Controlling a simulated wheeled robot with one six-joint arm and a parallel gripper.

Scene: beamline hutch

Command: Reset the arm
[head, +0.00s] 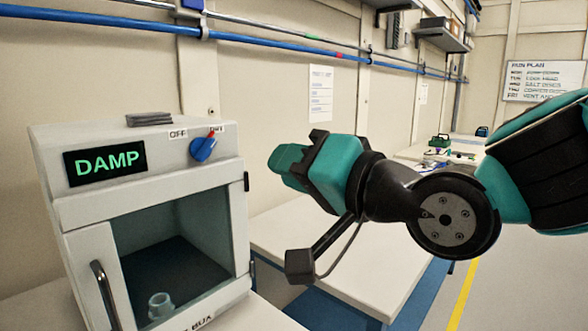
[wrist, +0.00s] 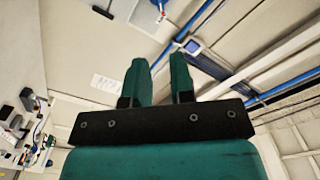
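My arm reaches in from the right in the head view. My gripper (head: 284,165) is raised in the air to the right of a white cabinet and points left, apart from it. In the wrist view its two teal fingers (wrist: 158,65) stand apart with an empty gap between them. The cabinet (head: 80,210) has a lit green "DAMP" display (head: 105,162) and a blue knob (head: 203,148) with a red mark, between two labels, the left one reading "OFF". A small pale ring-shaped piece (head: 160,305) is inside the cabinet's chamber, behind its front.
A white bench (head: 335,260) extends below and behind my gripper. Blue and grey pipes (head: 270,37) run along the wall above. Small equipment (head: 440,150) stands on the far bench. A yellow line (head: 462,295) marks the floor at the right.

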